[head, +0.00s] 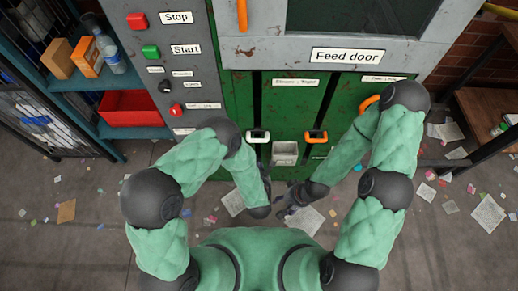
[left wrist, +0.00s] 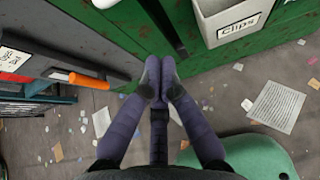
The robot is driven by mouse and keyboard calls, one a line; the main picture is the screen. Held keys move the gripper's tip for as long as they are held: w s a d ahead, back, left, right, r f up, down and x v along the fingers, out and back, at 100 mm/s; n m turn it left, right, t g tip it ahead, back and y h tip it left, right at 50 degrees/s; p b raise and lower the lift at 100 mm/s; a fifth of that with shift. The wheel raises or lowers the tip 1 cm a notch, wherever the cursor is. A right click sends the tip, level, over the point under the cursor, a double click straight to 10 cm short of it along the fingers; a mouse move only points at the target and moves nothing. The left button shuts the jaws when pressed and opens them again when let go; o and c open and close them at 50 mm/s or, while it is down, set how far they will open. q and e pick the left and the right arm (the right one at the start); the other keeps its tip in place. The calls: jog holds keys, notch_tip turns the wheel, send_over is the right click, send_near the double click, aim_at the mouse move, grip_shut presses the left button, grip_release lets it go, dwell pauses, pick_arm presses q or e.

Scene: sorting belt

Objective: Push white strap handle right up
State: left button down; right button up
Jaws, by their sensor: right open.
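The white strap handle (head: 258,136) is at the bottom of the left dark vertical slot in the green machine front in the head view. My left gripper (head: 261,208) is below it and apart from it, pointing down. In the left wrist view, the fingers of my left gripper (left wrist: 159,72) are together with nothing visible between them. My right gripper (head: 284,210) is open and empty, close to the right of my left gripper and below the Clips bin. I cannot make out the white handle in the left wrist view.
An orange strap handle (head: 316,137) sits at the second slot. The Clips bin (head: 285,153) hangs between the handles and also shows in the left wrist view (left wrist: 235,22). A grey button panel (head: 170,75) is at left. Papers (head: 306,219) litter the floor.

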pick_arm(q)
jog(key=b+x, duration=0.4)
jog(key=x, duration=0.6)
jog(key=shift+w+r+b, duration=0.2)
jog(key=shift+r+b, duration=0.05)
jog(key=shift+r, duration=0.75)
jog(key=shift+w+r+b, duration=0.2)
jog(key=shift+r, duration=0.8)
pick_arm(e)
jog(key=shift+f, duration=2.5)
